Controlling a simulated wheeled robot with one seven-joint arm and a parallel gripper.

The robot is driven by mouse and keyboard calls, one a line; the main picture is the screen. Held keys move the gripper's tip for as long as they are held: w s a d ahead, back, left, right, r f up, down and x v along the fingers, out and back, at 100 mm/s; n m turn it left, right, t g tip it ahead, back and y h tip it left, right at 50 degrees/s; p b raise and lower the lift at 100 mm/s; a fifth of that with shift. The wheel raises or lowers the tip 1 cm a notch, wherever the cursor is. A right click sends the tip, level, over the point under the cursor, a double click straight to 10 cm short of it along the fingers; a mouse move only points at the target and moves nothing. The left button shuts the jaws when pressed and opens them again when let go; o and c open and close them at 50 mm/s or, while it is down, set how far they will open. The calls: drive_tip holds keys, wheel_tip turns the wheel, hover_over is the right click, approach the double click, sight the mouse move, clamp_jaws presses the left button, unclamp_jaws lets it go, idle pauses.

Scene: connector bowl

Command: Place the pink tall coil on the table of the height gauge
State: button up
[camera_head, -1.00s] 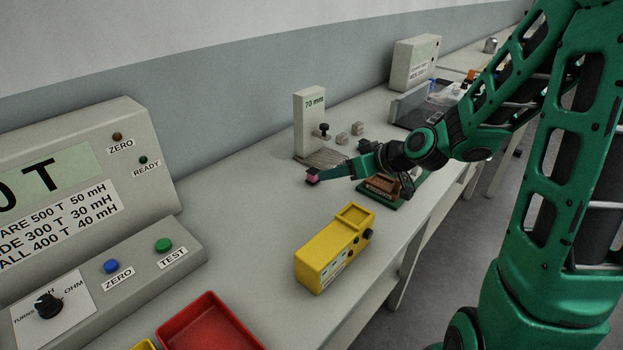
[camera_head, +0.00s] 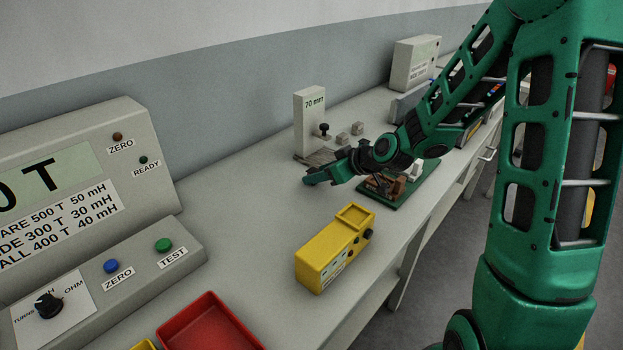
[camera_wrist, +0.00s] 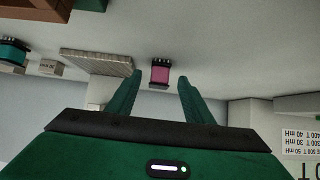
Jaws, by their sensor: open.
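The pink coil (camera_wrist: 160,74), with a dark toothed flange, shows in the wrist view between and just beyond my fingertips, with a gap on each side. In the head view it is hidden by my gripper. My gripper (camera_head: 312,178) is open, low over the bench in front of the height gauge (camera_head: 309,120); its two fingers also show in the wrist view (camera_wrist: 160,84). The gauge is a pale upright block marked 70 mm. Its ribbed table (camera_head: 318,157) is partly hidden by my gripper; in the wrist view the ribbed plate (camera_wrist: 97,62) lies left of the coil, apart from it.
A yellow instrument (camera_head: 335,250) stands in front of my gripper. A green board with brown parts (camera_head: 405,192) lies under my forearm. Small grey blocks (camera_head: 350,133) sit beside the gauge. A red bin (camera_head: 208,325) and a large tester (camera_head: 75,170) are at left.

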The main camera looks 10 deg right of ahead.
drive_tip(key=shift+x, duration=1.5)
drive_tip(key=shift+r, duration=0.1)
clamp_jaws()
drive_tip(key=shift+r, duration=0.15)
